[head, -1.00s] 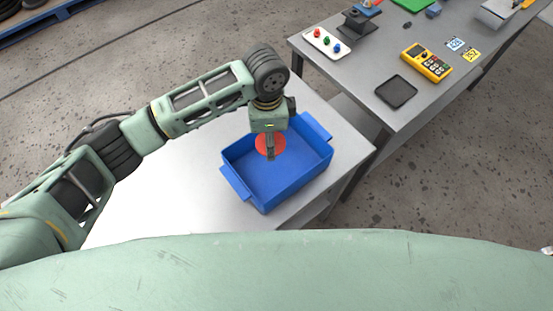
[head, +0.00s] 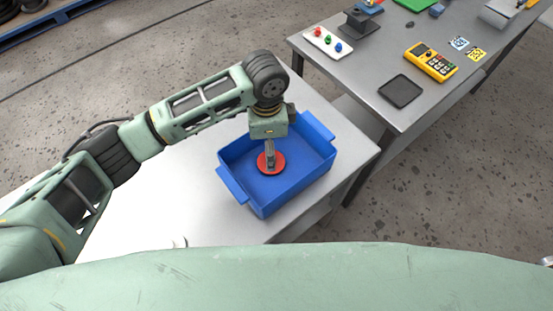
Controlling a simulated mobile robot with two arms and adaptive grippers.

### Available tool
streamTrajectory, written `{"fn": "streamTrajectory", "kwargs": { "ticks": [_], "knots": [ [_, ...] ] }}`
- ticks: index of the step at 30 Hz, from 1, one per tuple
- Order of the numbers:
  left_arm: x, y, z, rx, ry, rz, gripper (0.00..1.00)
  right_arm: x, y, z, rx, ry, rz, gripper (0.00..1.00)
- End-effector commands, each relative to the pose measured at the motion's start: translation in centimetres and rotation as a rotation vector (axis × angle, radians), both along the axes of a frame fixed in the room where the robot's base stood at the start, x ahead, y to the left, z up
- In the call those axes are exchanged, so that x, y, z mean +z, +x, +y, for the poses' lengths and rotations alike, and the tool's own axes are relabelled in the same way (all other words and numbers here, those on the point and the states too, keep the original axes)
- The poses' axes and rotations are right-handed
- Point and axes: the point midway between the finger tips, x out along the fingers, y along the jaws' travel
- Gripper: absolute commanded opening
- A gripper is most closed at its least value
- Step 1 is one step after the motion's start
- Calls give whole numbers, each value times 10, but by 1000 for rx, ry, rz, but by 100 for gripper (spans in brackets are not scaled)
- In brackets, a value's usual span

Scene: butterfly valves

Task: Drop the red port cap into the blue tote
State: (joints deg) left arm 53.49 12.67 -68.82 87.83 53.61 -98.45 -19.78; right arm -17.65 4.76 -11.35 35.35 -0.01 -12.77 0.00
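The blue tote (head: 302,179) sits on the light table at the centre, with its open top facing up. The red port cap (head: 279,167) shows as a flat red disc inside the tote's outline. My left gripper (head: 270,165) points down into the tote, its fingers overlapping the middle of the cap. The fingers are seen edge-on and look narrow. I cannot tell whether they still grip the cap or whether it rests on the tote floor. My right gripper is not in view.
Beyond a gap, a grey bench (head: 375,65) holds a black tray (head: 400,91), a yellow meter (head: 430,62) and a white panel with coloured knobs (head: 328,41).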

Motion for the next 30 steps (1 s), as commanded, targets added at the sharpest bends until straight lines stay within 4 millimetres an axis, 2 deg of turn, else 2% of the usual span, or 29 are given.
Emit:
{"fn": "streamTrajectory", "kwargs": {
  "ticks": [8,11,14,24,30],
  "knots": [
    [1,0,0,0,0,0,82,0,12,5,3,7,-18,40],
    [7,1,0,0,-1,-1,82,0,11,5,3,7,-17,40],
    [22,1,-1,0,-2,-3,82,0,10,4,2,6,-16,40],
    [93,1,-1,-2,-3,-4,82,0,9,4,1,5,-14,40],
    [116,1,0,1,0,-1,82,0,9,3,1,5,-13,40]
  ]
}}
